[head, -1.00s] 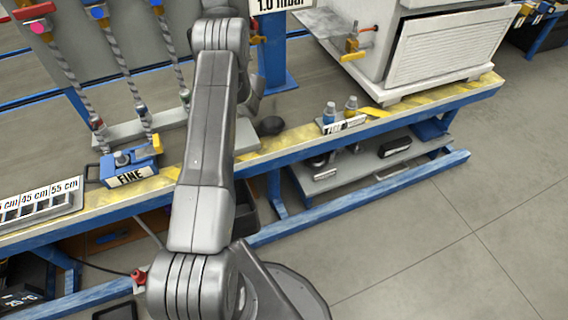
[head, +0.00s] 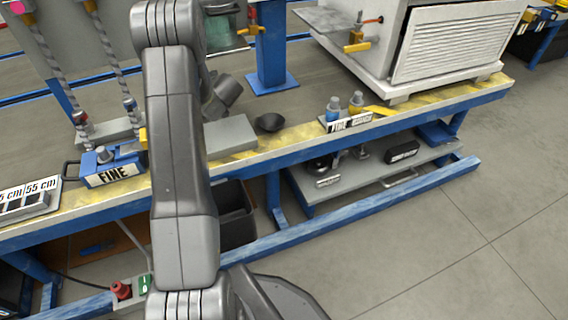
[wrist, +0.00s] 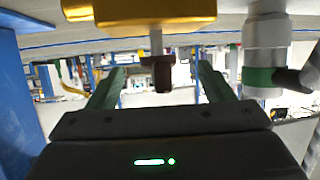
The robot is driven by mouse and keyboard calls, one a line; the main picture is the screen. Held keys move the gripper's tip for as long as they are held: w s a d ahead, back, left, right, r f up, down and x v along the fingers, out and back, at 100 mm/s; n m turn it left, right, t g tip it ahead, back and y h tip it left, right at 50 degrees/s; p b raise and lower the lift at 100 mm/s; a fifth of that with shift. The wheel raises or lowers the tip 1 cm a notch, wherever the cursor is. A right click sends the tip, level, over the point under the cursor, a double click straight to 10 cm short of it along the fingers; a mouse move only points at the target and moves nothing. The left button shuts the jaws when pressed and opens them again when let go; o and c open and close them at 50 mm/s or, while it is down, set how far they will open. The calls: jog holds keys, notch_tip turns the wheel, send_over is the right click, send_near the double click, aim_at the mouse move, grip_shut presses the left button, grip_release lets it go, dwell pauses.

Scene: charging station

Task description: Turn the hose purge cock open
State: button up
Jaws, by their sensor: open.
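In the wrist view a yellow valve body (wrist: 150,12) fills the top middle. A short stem with a dark reddish-brown end (wrist: 163,75) hangs below it. My gripper (wrist: 160,84) is open, with one greenish finger on each side of that end, apart from it in the picture. Contact cannot be told. In the head view a yellow cock (head: 251,30) shows beside the blue post, and another (head: 357,46) at the white cabinet's left side. Which is the hose purge cock is not clear. My arm covers much of the left middle.
A silver fitting with a green band (wrist: 262,75) stands close right of my gripper. A blue post (wrist: 22,90) is at left. Floor at right is clear.

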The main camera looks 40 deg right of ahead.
jog(key=shift+f+m+h+b, duration=0.3)
jog(key=shift+m+h+b, duration=0.6)
jog(key=shift+b, duration=2.15)
